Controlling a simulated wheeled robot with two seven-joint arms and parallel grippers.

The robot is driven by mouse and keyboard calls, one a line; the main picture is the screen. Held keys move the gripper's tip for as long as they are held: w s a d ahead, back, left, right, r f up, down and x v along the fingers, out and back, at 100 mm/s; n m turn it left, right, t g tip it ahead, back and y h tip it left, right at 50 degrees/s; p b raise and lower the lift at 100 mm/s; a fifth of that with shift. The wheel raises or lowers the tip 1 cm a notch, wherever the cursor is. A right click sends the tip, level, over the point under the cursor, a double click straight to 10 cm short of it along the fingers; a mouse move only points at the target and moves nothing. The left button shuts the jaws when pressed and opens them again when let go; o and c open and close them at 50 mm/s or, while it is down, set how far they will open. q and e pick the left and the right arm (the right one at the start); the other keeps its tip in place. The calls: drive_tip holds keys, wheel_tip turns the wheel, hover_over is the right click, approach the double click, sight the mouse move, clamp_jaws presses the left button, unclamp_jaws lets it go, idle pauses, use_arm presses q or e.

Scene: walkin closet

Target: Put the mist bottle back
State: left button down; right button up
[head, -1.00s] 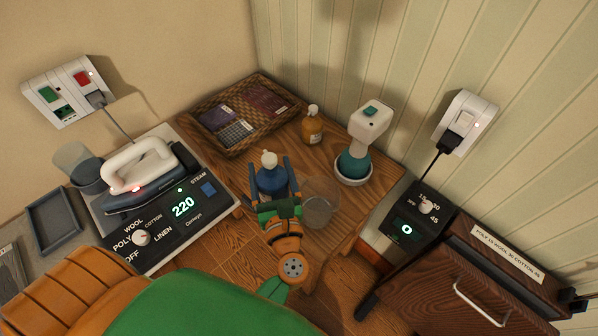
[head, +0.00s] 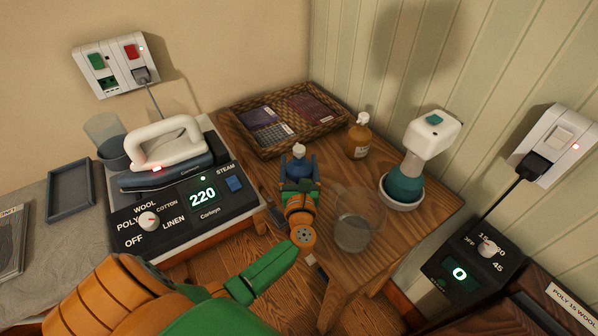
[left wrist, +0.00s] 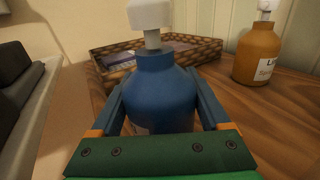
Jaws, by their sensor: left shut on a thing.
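A blue bottle with a white top (head: 298,162) stands upright between the fingers of my left gripper (head: 299,180), which is shut on it. In the left wrist view the blue bottle (left wrist: 158,92) fills the middle, with one finger at each side; its base is hidden by the gripper. It is over the wooden table (head: 405,235), just in front of the woven tray (head: 262,150). I cannot tell whether its base touches the wood. A sprayer with a white head and teal body (head: 407,178) stands in a white round dish (head: 400,203) at right. My right gripper is not in view.
An amber bottle (head: 358,138) stands right of the tray, also in the left wrist view (left wrist: 257,54). A clear glass container (head: 352,222) is close to my left gripper's right. An iron (head: 165,160) rests on its panel at left, showing 220. A corded dial box (head: 470,262) is at right.

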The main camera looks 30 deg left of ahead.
use_arm(q)
drive_tip(key=shift+r, duration=0.1)
drive_tip(key=shift+f, duration=0.2)
unclamp_jaws()
drive_tip(key=shift+r, duration=0.25)
drive_tip(key=b+v, duration=0.1)
drive_tip(key=v, duration=1)
drive_tip(key=shift+s+d+b, duration=0.2)
drive_tip(key=shift+s+b, duration=0.05)
drive_tip(key=shift+b, duration=0.15)
drive_tip(key=shift+s+d, duration=0.15)
drive_tip(key=shift+s, duration=0.1)
